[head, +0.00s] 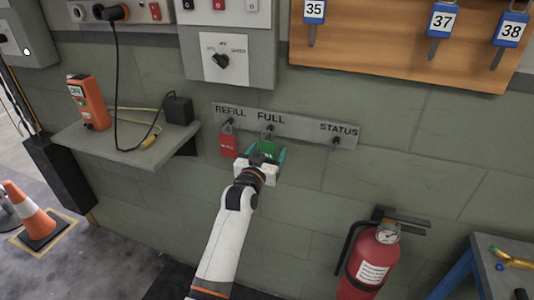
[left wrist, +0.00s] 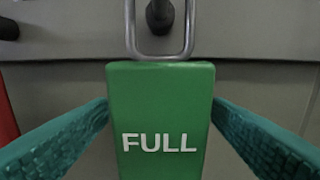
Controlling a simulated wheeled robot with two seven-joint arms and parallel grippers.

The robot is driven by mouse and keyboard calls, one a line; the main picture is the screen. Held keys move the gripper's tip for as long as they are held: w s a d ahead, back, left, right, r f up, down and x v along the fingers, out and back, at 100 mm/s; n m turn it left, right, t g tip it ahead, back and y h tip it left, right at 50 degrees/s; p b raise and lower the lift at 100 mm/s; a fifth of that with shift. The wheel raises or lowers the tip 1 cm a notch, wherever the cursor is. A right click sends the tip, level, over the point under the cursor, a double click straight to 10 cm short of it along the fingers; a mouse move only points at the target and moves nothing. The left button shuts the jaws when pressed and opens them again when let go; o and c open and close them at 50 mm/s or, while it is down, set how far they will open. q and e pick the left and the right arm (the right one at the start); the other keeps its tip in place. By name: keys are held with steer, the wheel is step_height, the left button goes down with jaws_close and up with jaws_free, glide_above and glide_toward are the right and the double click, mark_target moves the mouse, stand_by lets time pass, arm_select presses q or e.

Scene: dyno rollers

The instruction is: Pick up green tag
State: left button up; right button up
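The green tag (head: 268,148) hangs by a metal loop on the hook under the word FULL on the wall strip (head: 300,127). In the left wrist view the green tag (left wrist: 160,125) fills the middle, upright, with FULL in white letters. My left gripper (head: 267,158) is at the tag, its teal fingers open on either side of it. My right gripper is not in view.
A red tag (head: 228,145) hangs just left, under REFILL. The hook under STATUS (head: 337,141) is empty. A shelf (head: 125,140) with an orange device (head: 88,103) and a black adapter is at left. A fire extinguisher (head: 370,262) is at lower right.

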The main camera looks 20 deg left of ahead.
arm_select(q)
steer(key=c, duration=1)
steer(key=shift+o, duration=0.2)
steer(key=shift+r, duration=0.1)
steer(key=shift+r, duration=0.25)
steer(key=s, duration=1.8)
steer(key=shift+a+r+b, duration=0.3)
steer(key=shift+r+b, duration=0.1)
steer(key=shift+b, duration=0.05)
